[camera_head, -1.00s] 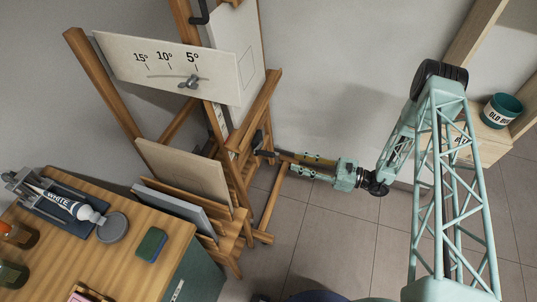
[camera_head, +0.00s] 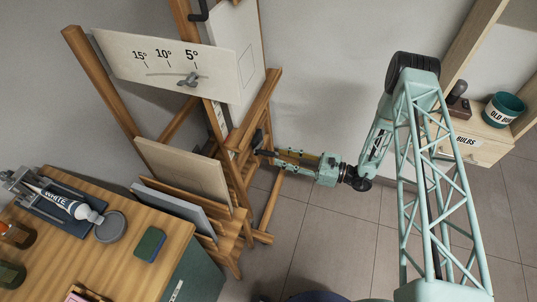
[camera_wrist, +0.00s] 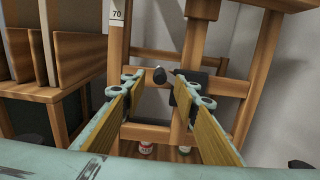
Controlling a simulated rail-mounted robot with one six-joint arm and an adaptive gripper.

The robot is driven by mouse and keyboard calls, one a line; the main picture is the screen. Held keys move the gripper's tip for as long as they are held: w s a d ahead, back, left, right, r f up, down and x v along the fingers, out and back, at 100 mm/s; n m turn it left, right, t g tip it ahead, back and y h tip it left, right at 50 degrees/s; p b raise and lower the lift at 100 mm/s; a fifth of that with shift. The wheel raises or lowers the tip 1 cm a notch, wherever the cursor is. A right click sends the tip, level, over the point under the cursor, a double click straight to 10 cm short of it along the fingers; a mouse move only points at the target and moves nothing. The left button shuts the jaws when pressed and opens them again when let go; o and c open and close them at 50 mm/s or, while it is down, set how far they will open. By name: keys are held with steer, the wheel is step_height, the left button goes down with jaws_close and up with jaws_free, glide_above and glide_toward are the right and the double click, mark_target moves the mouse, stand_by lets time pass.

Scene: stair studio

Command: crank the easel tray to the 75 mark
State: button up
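The wooden easel (camera_head: 262,115) stands left of my arm in the head view. My gripper (camera_head: 275,156) reaches toward its lower right side. A black plate (camera_wrist: 187,98) on the easel post is partly behind the right finger. A white scale strip (camera_wrist: 118,14) on the post reads 70 near the top edge. The tray itself I cannot make out clearly.
A board with angle marks (camera_head: 150,62) and a wing nut is on the easel's upper part. Canvases (camera_head: 185,172) lean in a wooden rack beside a table (camera_head: 130,255) with paint things. A crate marked BULBS (camera_head: 485,142) is at right. The tiled floor (camera_head: 335,240) is mostly clear.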

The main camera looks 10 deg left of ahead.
mark_target(268, 154)
steer(key=shift+w+a+b, duration=0.2)
steer(key=shift+a+b, duration=0.05)
steer(key=shift+a, duration=1.4)
steer(key=shift+w+a+b, duration=0.2)
steer(key=shift+a, duration=1.45)
jaws_close()
